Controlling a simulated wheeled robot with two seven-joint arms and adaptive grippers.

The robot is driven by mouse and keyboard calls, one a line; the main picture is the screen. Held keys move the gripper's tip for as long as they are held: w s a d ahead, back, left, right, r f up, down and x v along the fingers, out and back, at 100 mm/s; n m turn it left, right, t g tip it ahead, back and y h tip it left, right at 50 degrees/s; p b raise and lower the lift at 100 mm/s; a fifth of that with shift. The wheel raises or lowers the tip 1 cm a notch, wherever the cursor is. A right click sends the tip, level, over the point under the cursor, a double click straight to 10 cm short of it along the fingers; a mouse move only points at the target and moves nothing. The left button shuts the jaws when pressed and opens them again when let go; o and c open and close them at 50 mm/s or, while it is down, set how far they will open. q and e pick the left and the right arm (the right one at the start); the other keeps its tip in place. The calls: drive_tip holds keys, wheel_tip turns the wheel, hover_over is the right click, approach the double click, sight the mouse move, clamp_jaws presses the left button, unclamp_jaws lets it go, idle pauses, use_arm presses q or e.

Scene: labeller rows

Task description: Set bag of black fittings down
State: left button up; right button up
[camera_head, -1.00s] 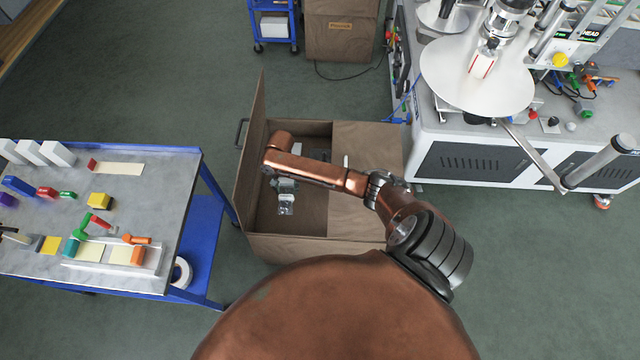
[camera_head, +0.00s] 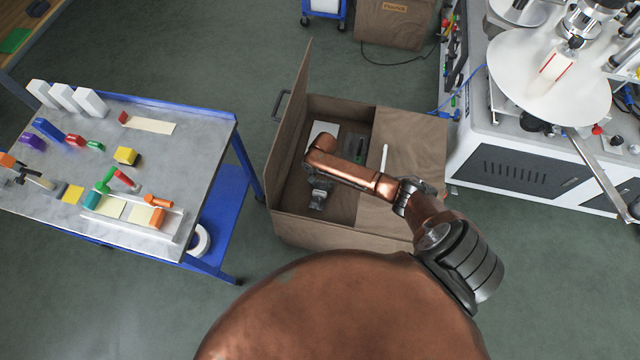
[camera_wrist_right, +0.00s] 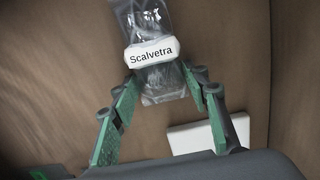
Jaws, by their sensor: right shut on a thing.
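The bag of black fittings (camera_wrist_right: 155,75) is a clear plastic bag with a white label reading "Scalvetra". In the head view the bag (camera_head: 317,199) hangs below my right gripper (camera_head: 319,182), inside the outline of an open brown box (camera_head: 290,228). The wrist view shows the green-padded fingers of my right gripper (camera_wrist_right: 160,82) on both sides of the bag, closed on its near part. Glare and the label hide most of the contents. I cannot tell whether the bag touches the box floor. My left gripper is not in view.
The box has a raised flap (camera_head: 294,115) on its left and a covered right half (camera_head: 415,165). A white flat piece (camera_wrist_right: 208,136) lies inside. A blue-framed table (camera_head: 185,130) with coloured blocks stands left, a white machine (camera_head: 520,165) right.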

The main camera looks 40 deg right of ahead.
drive_tip(key=shift+r, duration=0.2)
drive_tip(key=shift+f, duration=0.2)
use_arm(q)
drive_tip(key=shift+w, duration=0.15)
use_arm(e)
drive_tip(key=o, duration=1.6)
drive_tip(key=shift+o, duration=0.2)
use_arm(q)
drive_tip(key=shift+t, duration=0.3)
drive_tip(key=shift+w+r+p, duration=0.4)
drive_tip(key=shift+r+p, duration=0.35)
drive_tip(key=shift+p, duration=0.05)
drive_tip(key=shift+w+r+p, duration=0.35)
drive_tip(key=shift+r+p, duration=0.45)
drive_tip(key=shift+p, duration=0.05)
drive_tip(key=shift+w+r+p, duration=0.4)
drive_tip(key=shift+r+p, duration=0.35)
drive_tip(key=shift+p, duration=0.05)
use_arm(e)
wheel_tip(320, 180, up, 12)
drive_tip(key=shift+w+d+r, duration=0.15)
drive_tip(key=shift+w+d, duration=0.25)
